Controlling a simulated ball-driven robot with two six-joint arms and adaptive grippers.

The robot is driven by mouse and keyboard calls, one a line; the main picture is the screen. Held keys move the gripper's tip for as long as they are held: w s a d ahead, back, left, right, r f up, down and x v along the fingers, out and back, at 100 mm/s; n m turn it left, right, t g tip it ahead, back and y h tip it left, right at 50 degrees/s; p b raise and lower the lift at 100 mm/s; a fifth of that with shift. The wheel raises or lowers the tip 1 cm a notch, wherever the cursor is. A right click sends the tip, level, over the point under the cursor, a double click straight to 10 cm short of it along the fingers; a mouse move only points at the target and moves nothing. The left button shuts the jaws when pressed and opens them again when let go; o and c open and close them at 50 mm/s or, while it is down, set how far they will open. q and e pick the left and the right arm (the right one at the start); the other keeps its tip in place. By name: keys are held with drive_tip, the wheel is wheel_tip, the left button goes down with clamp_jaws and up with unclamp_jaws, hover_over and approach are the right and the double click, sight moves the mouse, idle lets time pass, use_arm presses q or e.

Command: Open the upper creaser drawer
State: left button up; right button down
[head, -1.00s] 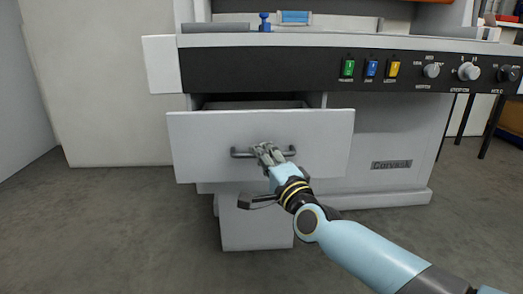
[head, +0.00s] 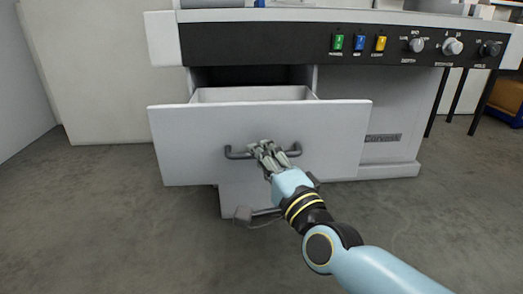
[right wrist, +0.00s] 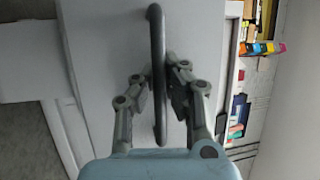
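The upper creaser drawer (head: 185,150) is pulled partly out of the machine, and its open top shows a pale, empty-looking inside. Its dark bar handle (head: 236,153) runs across the middle of the white front. My right gripper (head: 266,150) is at the handle's middle. In the right wrist view the handle (right wrist: 156,30) stands upright in the picture, between the two fingers of my right gripper (right wrist: 157,82). The fingers are closed in around the bar; a small gap seems to show on the left side. My left gripper is not in view.
The creaser's black control panel (head: 290,42) with coloured switches and knobs is above the drawer. The floor (head: 110,230) in front is clear. An orange box (head: 508,95) stands far right.

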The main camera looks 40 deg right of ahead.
drive_tip(key=shift+s+f, duration=0.1)
drive_tip(key=shift+f, duration=0.1)
drive_tip(key=c, duration=1.4)
unclamp_jaws()
drive_tip(key=shift+r, duration=0.1)
drive_tip(key=shift+o, duration=0.2)
drive_tip(key=v, duration=1.2)
drive_tip(key=shift+d, duration=0.1)
